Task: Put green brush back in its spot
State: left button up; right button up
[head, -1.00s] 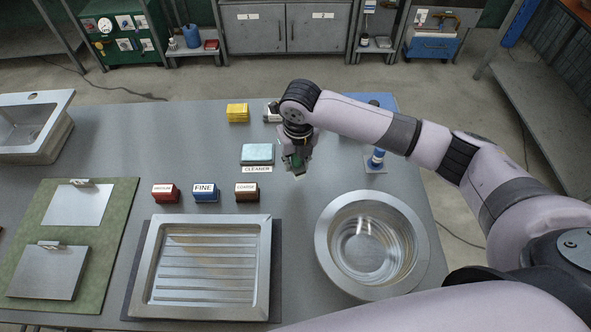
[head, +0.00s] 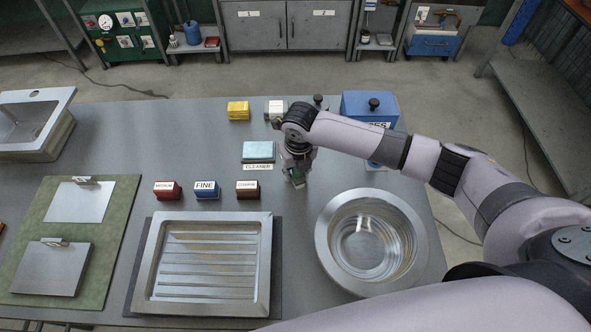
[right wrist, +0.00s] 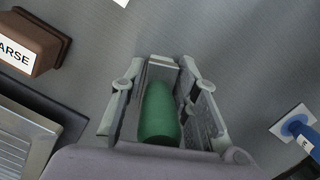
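My right gripper (head: 297,182) hangs above the grey table, to the right of the brown block and in front of the cleaner pad. In the right wrist view the gripper (right wrist: 160,85) is shut on the green brush (right wrist: 160,112), whose rounded green body lies between the two fingers. In the head view only a little green of the brush (head: 299,171) shows among the fingers. Its bristles cannot be made out. My left gripper is not in view.
The cleaner pad (head: 258,151), red block (head: 167,191), blue block (head: 206,190) and brown block (head: 247,190) stand nearby. A round basin (head: 328,249) and ribbed tray (head: 265,262) are in front. A blue box (head: 357,106) stands behind my arm; a blue-topped item (right wrist: 298,126) is to the right.

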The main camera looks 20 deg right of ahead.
jog(key=o, duration=0.3)
jog(key=shift+r, duration=0.1)
jog(key=r, duration=0.4)
jog(key=s+r+b, duration=0.1)
jog(key=r, duration=0.7)
jog(key=shift+s, duration=0.2)
